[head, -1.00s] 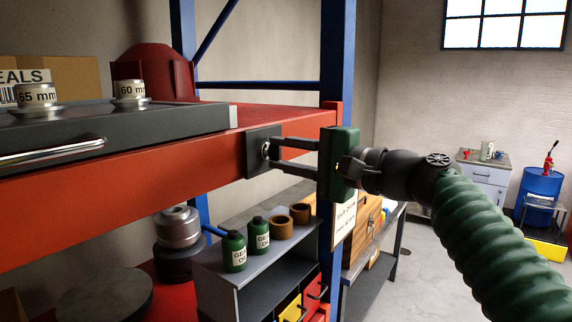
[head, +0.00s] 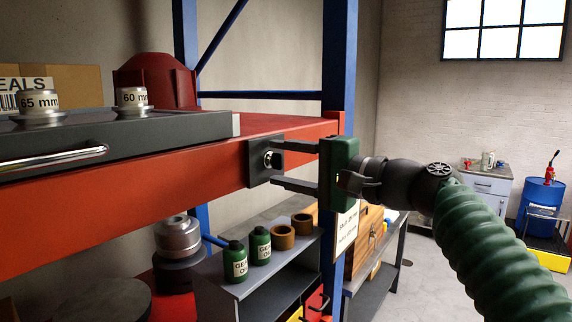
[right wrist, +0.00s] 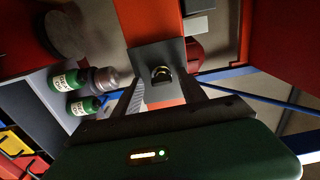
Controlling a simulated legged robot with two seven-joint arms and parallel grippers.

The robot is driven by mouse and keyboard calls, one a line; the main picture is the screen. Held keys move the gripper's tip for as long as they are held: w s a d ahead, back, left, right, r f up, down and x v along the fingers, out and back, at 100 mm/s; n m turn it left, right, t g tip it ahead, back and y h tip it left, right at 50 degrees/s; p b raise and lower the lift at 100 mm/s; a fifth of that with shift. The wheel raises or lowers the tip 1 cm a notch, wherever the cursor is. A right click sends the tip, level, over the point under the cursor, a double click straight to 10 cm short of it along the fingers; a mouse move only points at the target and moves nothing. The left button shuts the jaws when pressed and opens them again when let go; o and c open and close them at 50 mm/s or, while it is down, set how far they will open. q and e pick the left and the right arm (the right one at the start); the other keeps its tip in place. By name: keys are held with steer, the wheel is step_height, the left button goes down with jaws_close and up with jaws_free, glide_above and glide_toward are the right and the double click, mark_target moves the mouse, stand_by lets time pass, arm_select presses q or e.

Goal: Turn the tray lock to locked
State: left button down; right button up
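The tray lock is a dark square plate (head: 262,163) with a small round metal knob on the front of the red shelf beam, just right of the tray. The knob (right wrist: 162,73) also shows in the right wrist view, between my fingers. My right gripper (head: 280,164) is open and faces the lock from the right. Its two dark fingers reach toward the plate, one above and one below the knob's height. I cannot tell whether the fingertips touch the plate. The dark grey tray (head: 200,128) with a chrome handle sits on the shelf. My left gripper is not in view.
Metal rings marked 65 mm (head: 40,108) and 60 mm (head: 132,102) stand on the tray. A red housing (head: 160,80) and a carton are behind. A blue post (head: 338,60) rises behind my gripper. Green bottles (head: 236,262) stand on a lower grey shelf.

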steer(key=shift+s, duration=0.15)
steer(key=b+v, duration=0.3)
steer(key=v, duration=1.3)
steer(key=shift+d+b, duration=0.4)
steer(key=shift+s, duration=0.1)
